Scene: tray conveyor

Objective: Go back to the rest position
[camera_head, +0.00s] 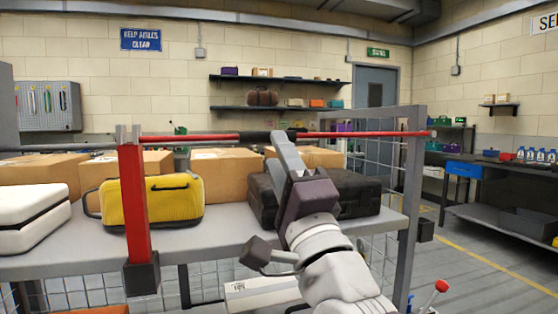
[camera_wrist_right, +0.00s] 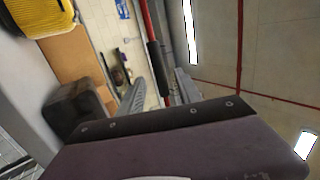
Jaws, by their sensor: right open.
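My right gripper (camera_head: 284,138) reaches up from the bottom middle in the head view, in front of the shelf. It is open, with its fingers at the black grip (camera_head: 258,136) of a horizontal red bar (camera_head: 350,134). In the wrist view the two grey fingers of my right gripper (camera_wrist_right: 162,90) stand apart, and the black grip (camera_wrist_right: 154,68) appears between them. I cannot tell whether the fingers touch the grip. My left gripper is not in view.
A red post (camera_head: 133,205) and a grey frame (camera_head: 408,200) stand in front. The grey shelf (camera_head: 90,250) holds a yellow case (camera_head: 160,203), a black case (camera_head: 352,192), a white case (camera_head: 30,220) and cardboard boxes (camera_head: 228,168). Floor (camera_head: 480,270) is open at right.

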